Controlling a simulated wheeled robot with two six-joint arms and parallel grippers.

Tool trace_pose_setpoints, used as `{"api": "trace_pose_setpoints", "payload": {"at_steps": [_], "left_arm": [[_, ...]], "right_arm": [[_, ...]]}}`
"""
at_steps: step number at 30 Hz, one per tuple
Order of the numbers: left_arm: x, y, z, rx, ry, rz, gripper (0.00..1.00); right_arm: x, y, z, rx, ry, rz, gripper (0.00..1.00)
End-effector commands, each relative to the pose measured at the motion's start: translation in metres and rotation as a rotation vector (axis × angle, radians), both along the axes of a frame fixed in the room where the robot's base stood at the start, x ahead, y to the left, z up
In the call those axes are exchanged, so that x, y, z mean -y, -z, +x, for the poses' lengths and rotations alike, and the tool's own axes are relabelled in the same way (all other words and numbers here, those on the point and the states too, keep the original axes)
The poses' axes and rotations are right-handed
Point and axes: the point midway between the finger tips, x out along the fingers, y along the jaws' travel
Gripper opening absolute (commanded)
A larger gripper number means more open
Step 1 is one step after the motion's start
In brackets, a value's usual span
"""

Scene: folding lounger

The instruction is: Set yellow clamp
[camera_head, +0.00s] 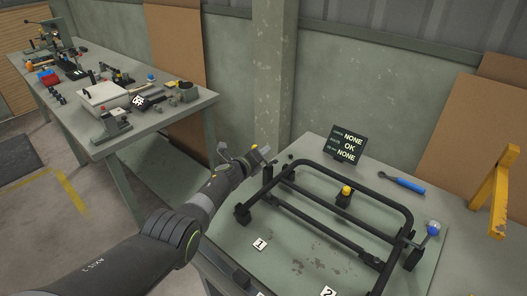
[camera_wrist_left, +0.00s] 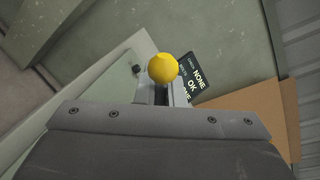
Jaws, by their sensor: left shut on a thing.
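The black tubular lounger frame (camera_head: 388,192) lies on the green bench. My left gripper (camera_head: 264,153) is at its far left corner, above a dark fitting (camera_head: 268,173). In the left wrist view a yellow ball knob (camera_wrist_left: 162,67) sits at the fingertips, and the gripper is shut on it. Another yellow knob (camera_head: 347,190) stands on a black block inside the frame. A blue ball knob (camera_head: 433,228) on a lever is at the right side. My right gripper is not in view.
A dark display (camera_head: 346,145) reading NONE, OK, NONE stands behind the frame. A blue-handled tool (camera_head: 398,184) lies behind right. An orange bracket (camera_head: 495,190) stands at the right edge. Number cards (camera_head: 260,244) lie in front. A cluttered second bench (camera_head: 150,119) is at the left.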

Motion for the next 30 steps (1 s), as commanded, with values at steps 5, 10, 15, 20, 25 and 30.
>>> {"api": "trace_pose_setpoints", "payload": {"at_steps": [5, 10, 15, 20, 25, 30], "left_arm": [[0.0004, 0.0046, -0.0007, -0.05, -0.001, -0.066, 0.0], [0.001, 0.0066, -0.0013, -0.076, 0.0, -0.101, 0.0], [0.0012, 0.0074, -0.0016, -0.087, -0.001, -0.116, 0.0], [0.0014, 0.0076, -0.0017, -0.089, 0.0, -0.118, 0.0], [0.0013, 0.0078, -0.0018, -0.089, 0.0, -0.118, 0.0], [0.0015, 0.0075, -0.0017, -0.088, -0.001, -0.118, 0.28]], "right_arm": [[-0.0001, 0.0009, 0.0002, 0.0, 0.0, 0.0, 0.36], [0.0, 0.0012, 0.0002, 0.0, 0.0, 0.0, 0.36], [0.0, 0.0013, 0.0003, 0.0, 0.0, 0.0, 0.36], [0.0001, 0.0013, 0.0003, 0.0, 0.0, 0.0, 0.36], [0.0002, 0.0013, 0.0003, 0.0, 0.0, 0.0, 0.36], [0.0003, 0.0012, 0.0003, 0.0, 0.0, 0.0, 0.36]]}}
